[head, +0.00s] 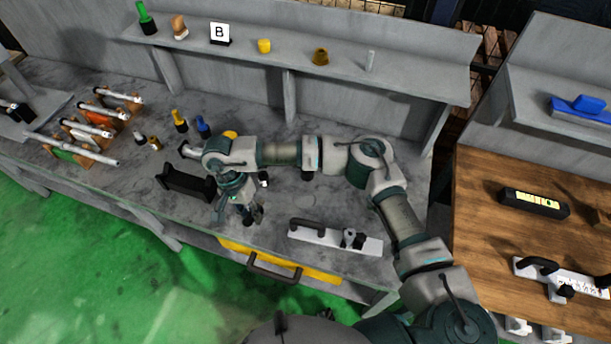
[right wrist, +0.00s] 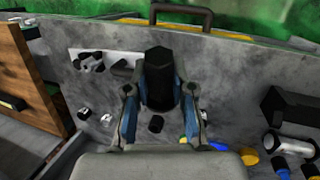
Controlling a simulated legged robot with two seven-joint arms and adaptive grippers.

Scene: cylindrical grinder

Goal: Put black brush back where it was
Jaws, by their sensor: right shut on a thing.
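My right gripper (head: 249,215) is over the grey bench, near its front edge, pointing down. In the right wrist view, my right gripper (right wrist: 160,92) is shut on a black, faceted, tapering piece, which looks like the black brush (right wrist: 158,68). It stands between the two fingers. Its lower end is mostly hidden, so I cannot tell whether it touches the bench. In the head view it is a small dark shape under the gripper, hard to make out. My left gripper is not in view.
A black block (head: 185,183) lies left of the gripper, and a white gauge with a black handle (head: 335,236) lies right. Yellow (head: 179,121) and blue (head: 202,127) bottle-like pieces stand behind. A shelf (head: 290,58) runs along the back. A wooden table (head: 490,220) is at right.

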